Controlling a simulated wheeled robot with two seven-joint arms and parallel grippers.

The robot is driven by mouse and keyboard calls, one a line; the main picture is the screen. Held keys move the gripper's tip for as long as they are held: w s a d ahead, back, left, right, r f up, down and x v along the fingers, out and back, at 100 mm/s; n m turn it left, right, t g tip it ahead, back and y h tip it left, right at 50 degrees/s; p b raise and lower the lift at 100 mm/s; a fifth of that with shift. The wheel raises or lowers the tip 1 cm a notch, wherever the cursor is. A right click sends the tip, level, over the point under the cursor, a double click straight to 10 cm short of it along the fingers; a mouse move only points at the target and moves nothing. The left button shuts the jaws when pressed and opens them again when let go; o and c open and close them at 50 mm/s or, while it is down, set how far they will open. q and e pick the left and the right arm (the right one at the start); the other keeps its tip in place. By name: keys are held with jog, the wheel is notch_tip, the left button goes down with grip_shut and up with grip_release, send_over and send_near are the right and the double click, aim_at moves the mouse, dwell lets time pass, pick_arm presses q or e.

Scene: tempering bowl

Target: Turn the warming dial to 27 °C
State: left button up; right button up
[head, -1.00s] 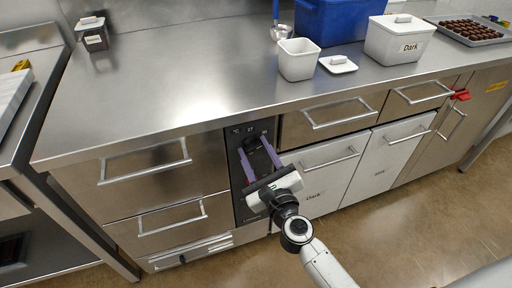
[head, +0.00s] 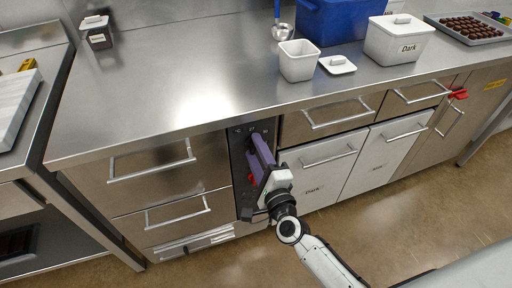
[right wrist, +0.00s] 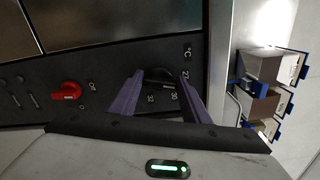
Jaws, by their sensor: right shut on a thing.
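The warming dial (right wrist: 160,74) is a black knob on the dark control panel (head: 239,166), with the marks °C, 27, 30 and 32 around it in the right wrist view. My right gripper (head: 256,143) reaches the upper part of the panel. Its two purple fingers stand either side of the dial in the right wrist view (right wrist: 160,78), shut on it. In the head view the fingers hide the dial. I cannot tell which mark the dial points to. My left gripper is not in view.
A red knob (right wrist: 67,91) with an "Off" mark sits on the same panel, beside my right gripper. Drawers with bar handles (head: 153,160) flank the panel. The steel counter (head: 190,75) overhangs above. White tubs and a blue container (head: 340,22) stand on it.

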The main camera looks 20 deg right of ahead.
jog(key=shift+n+p, duration=0.5)
jog(key=shift+n, duration=1)
jog(key=o, duration=1)
jog(key=shift+o, duration=0.2)
jog(key=shift+s, duration=0.1)
jog(key=s, duration=1)
jog(key=shift+d, duration=0.2)
